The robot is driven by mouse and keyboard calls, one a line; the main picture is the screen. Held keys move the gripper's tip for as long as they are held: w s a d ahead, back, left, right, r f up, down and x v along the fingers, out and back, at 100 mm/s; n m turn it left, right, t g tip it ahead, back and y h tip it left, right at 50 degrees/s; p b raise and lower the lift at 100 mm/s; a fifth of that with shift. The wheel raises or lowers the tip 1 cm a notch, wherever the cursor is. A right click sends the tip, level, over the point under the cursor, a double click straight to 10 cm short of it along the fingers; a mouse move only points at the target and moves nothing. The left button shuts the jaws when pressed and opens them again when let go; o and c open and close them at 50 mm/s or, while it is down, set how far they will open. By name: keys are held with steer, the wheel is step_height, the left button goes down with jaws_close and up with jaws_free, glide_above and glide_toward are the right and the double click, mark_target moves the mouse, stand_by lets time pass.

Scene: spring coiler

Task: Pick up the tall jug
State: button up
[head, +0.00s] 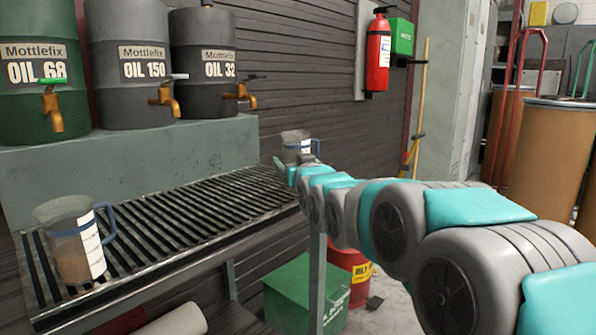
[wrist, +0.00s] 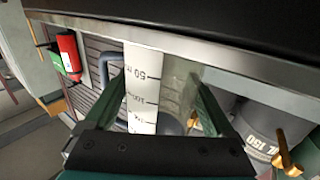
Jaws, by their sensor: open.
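A clear measuring jug (head: 295,138) with a white scale label stands at the far right end of the slatted rack, partly hidden by my gripper (head: 297,167). The wrist view shows this jug's white label strip (wrist: 142,75) and a blue handle at its left. There my open gripper (wrist: 125,98) has a finger on either side of the jug; I cannot tell whether either touches it. A second clear jug (head: 68,242), with a blue handle, a white label and some brownish content, stands at the rack's near left end. Distance makes their heights hard to compare.
The slatted rack (head: 190,228) is bare between the jugs. Oil drums with brass taps (head: 125,65) stand on a ledge behind it. A green box (head: 300,290) and a red bin (head: 348,268) are below. A fire extinguisher (head: 378,55) hangs on the wall.

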steer(key=shift+w+a+f, duration=0.1)
steer(key=shift+w+a, duration=0.1)
steer(key=shift+w, duration=0.3)
steer(key=c, duration=1.3)
